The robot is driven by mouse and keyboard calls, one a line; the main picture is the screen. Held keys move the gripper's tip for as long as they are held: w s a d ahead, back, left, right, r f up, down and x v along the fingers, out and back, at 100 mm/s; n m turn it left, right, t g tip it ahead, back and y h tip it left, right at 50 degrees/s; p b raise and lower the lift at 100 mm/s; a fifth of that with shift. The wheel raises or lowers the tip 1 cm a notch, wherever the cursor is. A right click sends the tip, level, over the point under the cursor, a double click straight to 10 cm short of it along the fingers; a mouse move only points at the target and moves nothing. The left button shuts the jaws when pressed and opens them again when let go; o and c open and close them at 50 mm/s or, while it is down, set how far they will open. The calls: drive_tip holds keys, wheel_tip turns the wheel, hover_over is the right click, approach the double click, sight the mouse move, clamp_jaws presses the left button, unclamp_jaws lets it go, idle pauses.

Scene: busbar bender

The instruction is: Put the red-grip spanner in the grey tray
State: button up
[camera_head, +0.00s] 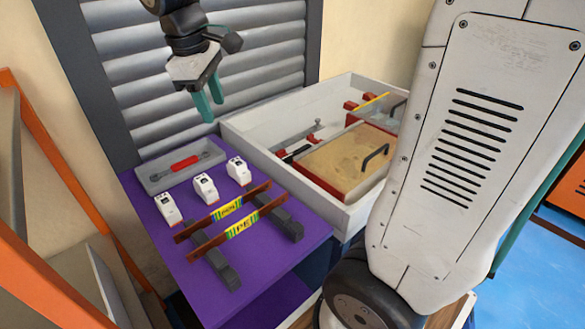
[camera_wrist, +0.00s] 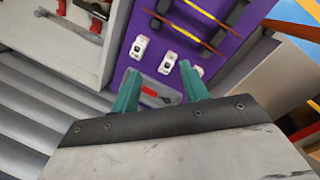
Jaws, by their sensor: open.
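The red-grip spanner (camera_head: 185,162) lies in the shallow grey tray (camera_head: 151,183) at the back of the purple table. The spanner's red grip (camera_wrist: 149,91) and the tray (camera_wrist: 172,87) also show in the wrist view, between and beyond my fingers. My gripper (camera_head: 213,108), with two teal fingers, is open and empty. It hangs above the back of the table, up and to the right of the tray in the head view, and does not touch the spanner. My fingers (camera_wrist: 158,76) partly cover the tray's surroundings in the wrist view.
Three white devices (camera_head: 205,187) stand in front of the tray. Two copper bars (camera_head: 245,224) with yellow labels rest on dark blocks. A large white drawer (camera_head: 262,150) to the right holds a brown lidded box (camera_head: 345,160) and red-and-metal tools. A grey shutter (camera_head: 200,75) stands behind.

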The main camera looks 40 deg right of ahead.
drive_tip(key=s+f+m+y, duration=0.2)
drive_tip(key=s+f+m, duration=0.2)
drive_tip(key=s, duration=1.8)
drive_tip(key=m, duration=0.3)
drive_tip(key=shift+s+d+m+t, duration=0.25)
drive_tip(key=shift+d+m+t, duration=0.1)
drive_tip(key=shift+m+t, duration=0.05)
